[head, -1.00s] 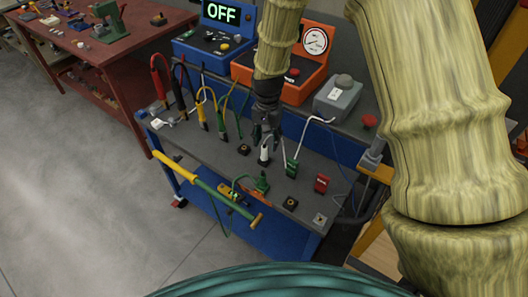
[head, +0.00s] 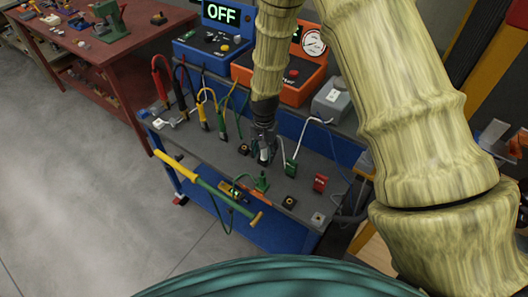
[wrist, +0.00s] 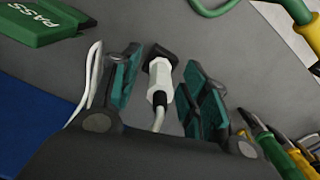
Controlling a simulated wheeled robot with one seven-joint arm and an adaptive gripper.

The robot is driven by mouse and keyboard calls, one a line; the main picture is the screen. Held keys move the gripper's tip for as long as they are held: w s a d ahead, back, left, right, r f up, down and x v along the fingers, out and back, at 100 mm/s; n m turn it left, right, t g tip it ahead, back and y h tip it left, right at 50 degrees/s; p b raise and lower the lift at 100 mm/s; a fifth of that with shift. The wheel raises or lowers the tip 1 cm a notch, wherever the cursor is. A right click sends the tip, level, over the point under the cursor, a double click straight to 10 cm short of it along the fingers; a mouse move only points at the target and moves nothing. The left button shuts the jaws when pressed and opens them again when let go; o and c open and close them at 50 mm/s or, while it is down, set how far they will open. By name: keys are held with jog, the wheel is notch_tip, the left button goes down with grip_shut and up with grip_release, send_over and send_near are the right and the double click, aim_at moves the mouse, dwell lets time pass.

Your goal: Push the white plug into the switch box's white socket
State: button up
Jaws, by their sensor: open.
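The white plug (wrist: 160,78) stands with its nose end at a black square holder (wrist: 161,54), its black collar and white cable towards my wrist. My gripper (wrist: 161,72) is open, with one teal finger on each side of the plug and a visible gap on both sides. In the head view my gripper (head: 264,148) is down over the plug (head: 264,155), partly hiding it. A grey box (head: 331,99) with a white cable stands on the back shelf.
A green block marked PASS (wrist: 55,22) lies at the upper left of the wrist view. Several coloured cables (head: 205,110) stand left of my gripper.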

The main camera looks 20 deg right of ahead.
grip_shut()
jog(key=shift+r, duration=0.1)
dwell(0.3)
jog(key=shift+r+b, duration=1.5)
jog(key=shift+r, duration=3.4)
